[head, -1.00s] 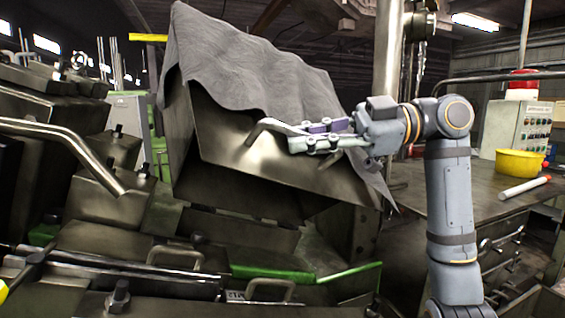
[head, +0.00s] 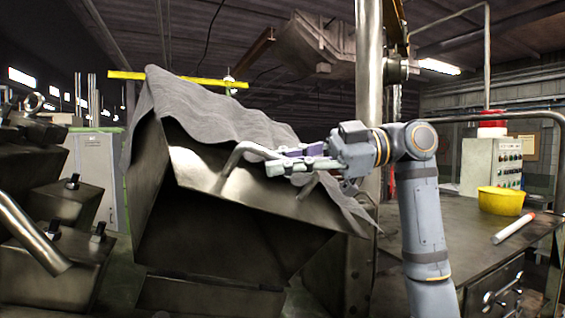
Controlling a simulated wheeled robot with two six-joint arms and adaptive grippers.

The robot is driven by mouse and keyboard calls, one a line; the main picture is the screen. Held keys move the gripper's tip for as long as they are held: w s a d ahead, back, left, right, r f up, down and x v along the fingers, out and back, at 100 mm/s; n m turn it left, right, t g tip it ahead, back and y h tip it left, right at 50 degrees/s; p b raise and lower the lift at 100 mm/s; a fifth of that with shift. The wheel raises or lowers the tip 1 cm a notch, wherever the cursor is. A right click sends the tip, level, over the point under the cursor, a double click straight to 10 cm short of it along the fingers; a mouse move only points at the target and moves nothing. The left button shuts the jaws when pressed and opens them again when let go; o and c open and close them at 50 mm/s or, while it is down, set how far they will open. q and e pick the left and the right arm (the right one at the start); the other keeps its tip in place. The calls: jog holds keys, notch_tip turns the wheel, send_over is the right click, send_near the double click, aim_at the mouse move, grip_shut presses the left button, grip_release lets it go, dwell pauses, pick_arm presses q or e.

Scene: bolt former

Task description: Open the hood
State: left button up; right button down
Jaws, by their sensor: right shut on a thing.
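The metal hood (head: 255,200) is in the middle of the head view, tilted up, with a dark opening showing beneath its front panel. A grey cloth (head: 205,115) lies over its top and hangs down on the right side. A bent bar handle (head: 238,156) stands out from the front panel. My right gripper (head: 275,163) is shut on the handle, and its arm comes in from the right. My left gripper is not in view.
A workbench (head: 450,240) on the right carries a yellow bowl (head: 501,201), a white tube (head: 513,228) and a control box (head: 492,165). Dark machine parts and a thick bar (head: 30,235) stand at the left. A vertical post (head: 368,90) rises behind my right arm.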

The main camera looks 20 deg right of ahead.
jog(key=c, duration=1.4)
grip_release()
jog(key=shift+o, duration=0.2)
jog(key=shift+d, duration=0.1)
jog(key=v, duration=1.2)
